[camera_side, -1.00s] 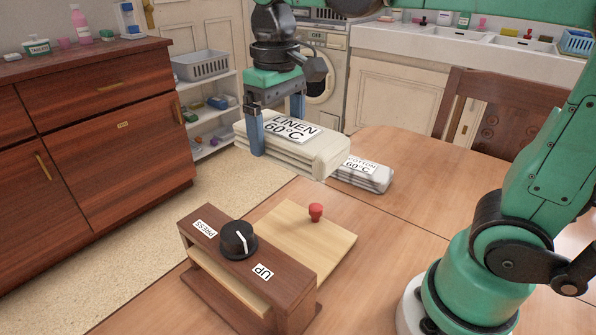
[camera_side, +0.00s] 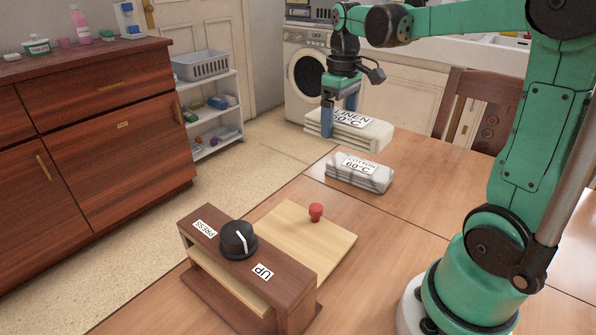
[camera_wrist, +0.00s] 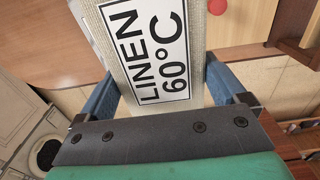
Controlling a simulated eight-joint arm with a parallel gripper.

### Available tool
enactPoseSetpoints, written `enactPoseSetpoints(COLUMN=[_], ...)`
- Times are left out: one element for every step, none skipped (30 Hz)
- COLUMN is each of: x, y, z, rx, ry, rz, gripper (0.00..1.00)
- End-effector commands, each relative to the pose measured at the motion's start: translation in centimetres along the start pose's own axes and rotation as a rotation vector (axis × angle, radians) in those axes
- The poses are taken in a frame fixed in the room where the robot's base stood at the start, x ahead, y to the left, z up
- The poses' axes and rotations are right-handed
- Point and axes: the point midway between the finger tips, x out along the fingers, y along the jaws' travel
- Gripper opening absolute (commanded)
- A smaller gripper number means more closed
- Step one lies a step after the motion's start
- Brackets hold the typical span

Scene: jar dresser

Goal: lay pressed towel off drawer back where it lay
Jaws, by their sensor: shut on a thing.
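A folded cream towel (camera_side: 372,134) carries a white label reading LINEN 60°C. My gripper (camera_side: 341,120) is shut on it across its width and holds it in the air near the table's far edge. In the wrist view the towel (camera_wrist: 216,10) lies between the two blue fingers of my gripper (camera_wrist: 157,85). A second folded towel (camera_side: 376,181), whitish grey and labelled COTTON 60°C, lies on the table in front of and below the held one. The press (camera_side: 292,289), a brown wooden box, has a black dial (camera_side: 238,240) and labels PRESS and UP. Its pale drawer (camera_side: 325,245) is pulled out and bare.
The drawer has a red knob (camera_side: 316,211). A wooden chair (camera_side: 478,105) stands at the table's far right. A dresser (camera_side: 110,130) and a shelf (camera_side: 215,125) stand at left. The table around the cotton towel (camera_side: 300,190) is clear.

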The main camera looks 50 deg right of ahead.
Motion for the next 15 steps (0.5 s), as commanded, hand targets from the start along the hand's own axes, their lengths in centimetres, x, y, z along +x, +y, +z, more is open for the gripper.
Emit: enactPoseSetpoints(x=[1.2, 2.0, 2.9, 3.6, 4.3, 5.3, 6.0, 6.7, 7.6, 8.3, 8.9, 9.7, 10.2, 10.6, 11.1], y=[0.0, 0.0, 0.0, 0.0, -0.1, 0.0, 0.0, -0.1, -0.1, 0.0, 0.0, -0.1, -0.1, -0.1, -0.1], z=[0.0, 0.0, 0.0, 0.0, 0.0, 0.0, -0.1, 0.0, 0.0, -0.1, -0.1, 0.0, 0.0, 0.0, 0.0], rx=[0.0, 0.0, 0.0, 0.0, 0.0, 0.0, 0.0, 0.0, 0.0, 0.0, 0.0, 0.0, 0.0, 0.0, 0.0], ry=[0.0, 0.0, 0.0, 0.0, 0.0, 0.0, 0.0, 0.0, 0.0, 0.0, 0.0, 0.0, 0.0, 0.0, 0.0], rz=[0.0, 0.0, 0.0, 0.0, 0.0, 0.0, 0.0, 0.0, 0.0, 0.0, 0.0, 0.0, 0.0, 0.0, 0.0], gripper=[0.29, 0.29, 0.29, 0.29, 0.29, 0.29, 0.29, 0.29, 0.29, 0.29, 0.29, 0.29, 0.29, 0.29, 0.29])
